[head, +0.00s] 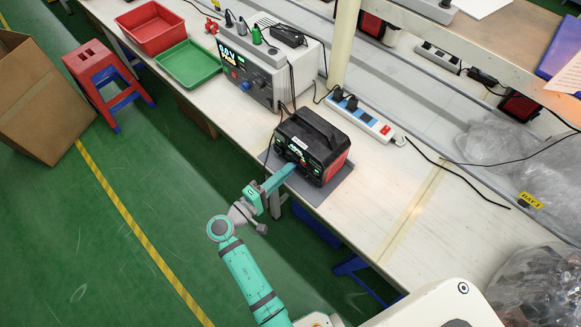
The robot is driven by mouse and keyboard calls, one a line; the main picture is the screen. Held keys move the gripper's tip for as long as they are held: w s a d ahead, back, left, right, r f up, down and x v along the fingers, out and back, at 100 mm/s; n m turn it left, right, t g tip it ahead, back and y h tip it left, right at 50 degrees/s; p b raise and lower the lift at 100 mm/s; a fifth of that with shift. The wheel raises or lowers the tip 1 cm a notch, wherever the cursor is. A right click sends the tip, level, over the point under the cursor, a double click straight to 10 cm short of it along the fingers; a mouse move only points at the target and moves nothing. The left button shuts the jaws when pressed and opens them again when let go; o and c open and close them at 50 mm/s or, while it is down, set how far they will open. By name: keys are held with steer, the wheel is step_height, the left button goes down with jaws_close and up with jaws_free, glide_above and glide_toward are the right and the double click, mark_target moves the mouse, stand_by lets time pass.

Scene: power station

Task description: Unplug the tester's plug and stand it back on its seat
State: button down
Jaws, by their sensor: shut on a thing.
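The tester (255,72), a white and grey box with a lit display, stands on the bench left of the power station (322,140). Short upright items, one green (256,35) and two dark, stand on its top; I cannot tell which is the seat. The black and red power station sits on a grey mat (330,190), its lit front facing my arm. My gripper (288,168) is at the lower part of that front, shut on what appears to be the tester's plug. The plug is too small and covered to make out, so I cannot tell whether it is still in the socket.
A white power strip (362,121) with dark plugs lies behind the power station. Dark cables run between tester and power station. Red (151,28) and green (188,65) trays stand at the left. The bench (400,200) to the right is mostly clear.

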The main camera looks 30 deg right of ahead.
steer(key=shift+v, duration=1.8)
